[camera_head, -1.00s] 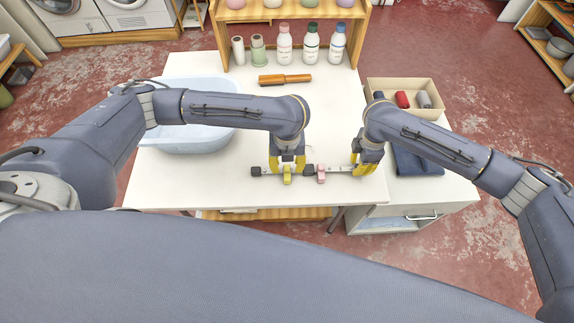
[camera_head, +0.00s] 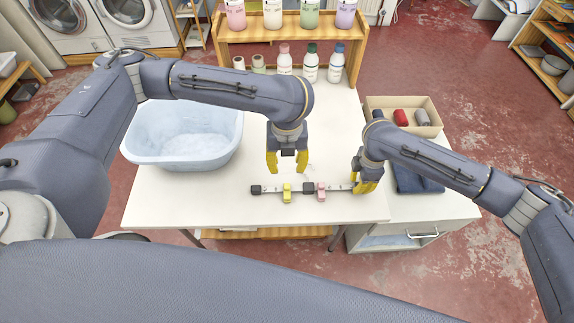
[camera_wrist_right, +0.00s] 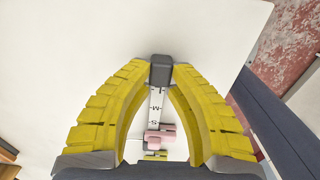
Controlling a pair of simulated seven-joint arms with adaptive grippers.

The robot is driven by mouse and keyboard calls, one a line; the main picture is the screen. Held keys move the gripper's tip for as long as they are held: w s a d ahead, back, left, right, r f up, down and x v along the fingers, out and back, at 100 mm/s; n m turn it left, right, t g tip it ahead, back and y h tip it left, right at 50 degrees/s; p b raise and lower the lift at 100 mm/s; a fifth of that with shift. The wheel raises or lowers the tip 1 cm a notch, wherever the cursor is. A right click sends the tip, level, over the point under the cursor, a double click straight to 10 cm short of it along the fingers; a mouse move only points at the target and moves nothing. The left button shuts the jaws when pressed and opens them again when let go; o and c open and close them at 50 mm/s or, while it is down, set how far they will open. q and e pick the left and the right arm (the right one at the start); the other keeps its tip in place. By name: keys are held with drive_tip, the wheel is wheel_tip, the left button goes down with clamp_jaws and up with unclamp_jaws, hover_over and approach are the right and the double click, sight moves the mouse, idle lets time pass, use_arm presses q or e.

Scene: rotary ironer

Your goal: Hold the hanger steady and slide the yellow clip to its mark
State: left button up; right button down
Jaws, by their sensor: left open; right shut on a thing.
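The hanger (camera_head: 304,188) is a thin pale bar with dark ends, lying left to right near the table's front edge. The yellow clip (camera_head: 287,193) sits on its left part and the pink clip (camera_head: 320,191) near its middle. My left gripper (camera_head: 287,163) is open and empty, above and behind the yellow clip, apart from it. My right gripper (camera_head: 367,184) is shut on the hanger's right end. In the right wrist view, the dark end block (camera_wrist_right: 160,70) is between its fingers. Letters M and S show on the bar there, with the pink clip (camera_wrist_right: 160,138) beyond.
A pale blue basin (camera_head: 185,140) stands at the table's left. A wooden shelf (camera_head: 290,33) with several bottles is at the back. A box (camera_head: 432,112) with rolled cloths and a folded dark cloth (camera_head: 415,178) are on the right. The white table in front is mostly clear.

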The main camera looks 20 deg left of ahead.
idle(0.3)
drive_tip(key=c, duration=1.2)
unclamp_jaws()
